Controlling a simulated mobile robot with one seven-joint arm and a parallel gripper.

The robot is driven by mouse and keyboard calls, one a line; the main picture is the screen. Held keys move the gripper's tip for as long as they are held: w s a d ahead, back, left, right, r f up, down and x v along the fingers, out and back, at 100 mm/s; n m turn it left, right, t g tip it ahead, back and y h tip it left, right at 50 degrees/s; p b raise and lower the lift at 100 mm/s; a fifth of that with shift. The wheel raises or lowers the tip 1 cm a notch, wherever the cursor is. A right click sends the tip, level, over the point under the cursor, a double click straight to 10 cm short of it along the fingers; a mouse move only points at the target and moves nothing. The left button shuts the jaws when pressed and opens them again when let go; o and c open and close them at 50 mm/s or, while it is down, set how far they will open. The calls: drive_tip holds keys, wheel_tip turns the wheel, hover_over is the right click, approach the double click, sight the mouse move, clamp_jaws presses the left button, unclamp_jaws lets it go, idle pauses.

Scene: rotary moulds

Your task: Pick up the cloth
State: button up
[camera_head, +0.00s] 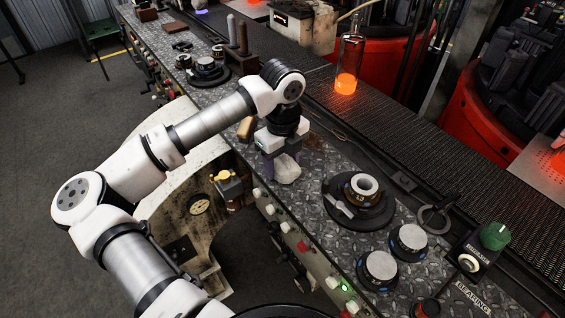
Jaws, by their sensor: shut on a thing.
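A crumpled whitish cloth (287,170) is at the near edge of the diamond-plate bench top (318,160), in the middle of the head view. My gripper (279,158) points down right above it, with its jaws shut on the cloth. The wrist and gripper body hide the cloth's upper part. I cannot tell whether the cloth still touches the plate.
A round black fixture (350,215) with a ring on it stands to the right, with metal-topped round parts (408,240) beyond it. A glowing bottle (347,75) stands on the mesh conveyor (400,130) behind. Buttons line the bench's front face.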

sight(283, 159)
wheel_tip(283, 159, up, 20)
drive_tip(key=b, duration=0.3)
drive_tip(key=shift+f, duration=0.1)
